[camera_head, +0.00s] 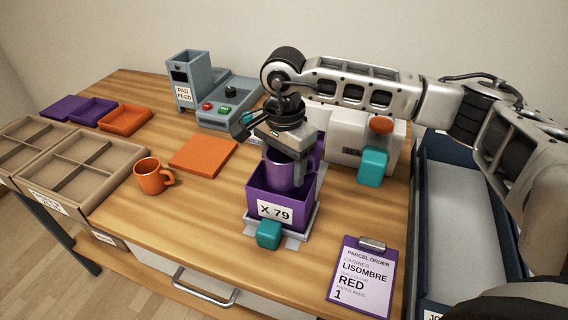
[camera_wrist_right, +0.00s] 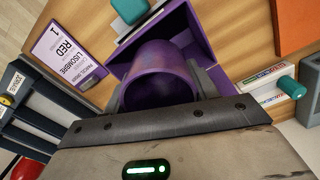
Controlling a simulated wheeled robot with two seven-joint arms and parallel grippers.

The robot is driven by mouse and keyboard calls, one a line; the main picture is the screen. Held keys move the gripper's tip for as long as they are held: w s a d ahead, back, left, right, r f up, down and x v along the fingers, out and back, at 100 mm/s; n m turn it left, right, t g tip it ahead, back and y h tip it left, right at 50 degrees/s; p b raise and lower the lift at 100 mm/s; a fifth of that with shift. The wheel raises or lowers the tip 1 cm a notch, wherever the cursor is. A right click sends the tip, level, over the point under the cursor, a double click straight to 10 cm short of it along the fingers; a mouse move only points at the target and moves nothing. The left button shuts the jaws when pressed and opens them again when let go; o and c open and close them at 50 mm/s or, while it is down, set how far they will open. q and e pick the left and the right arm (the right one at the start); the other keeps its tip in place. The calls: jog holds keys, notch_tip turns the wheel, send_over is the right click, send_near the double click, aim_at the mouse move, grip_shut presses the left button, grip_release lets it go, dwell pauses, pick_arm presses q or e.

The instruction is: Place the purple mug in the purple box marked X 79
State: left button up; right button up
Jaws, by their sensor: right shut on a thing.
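The purple box marked X 79 (camera_head: 268,208) stands upright on a pale plate near the middle of the table. The purple mug (camera_head: 279,169) is upright at the box's mouth, its lower part hidden by the front wall. My right gripper (camera_head: 286,150) comes from above and is shut on the mug. In the right wrist view the mug's round opening (camera_wrist_right: 160,88) shows between the fingers, with the box (camera_wrist_right: 140,62) around and behind it. I cannot tell whether the mug touches the box floor. My left gripper is not in view.
An orange mug (camera_head: 150,177) and a flat orange square (camera_head: 203,156) lie to the left. A pad feed machine (camera_head: 215,100) and a white machine with teal block (camera_head: 372,167) stand behind. A teal block (camera_head: 269,234) sits before the box. A clipboard (camera_head: 361,276) lies front right; divided trays (camera_head: 85,168) stand left.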

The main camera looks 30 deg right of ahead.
jog(key=shift+f, duration=0.5)
jog(key=shift+f, duration=0.1)
jog(key=shift+f+b, duration=0.3)
jog(key=shift+b, duration=0.1)
jog(key=shift+f, duration=0.25)
jog(key=o, duration=1.1)
jog(key=shift+r, duration=0.15)
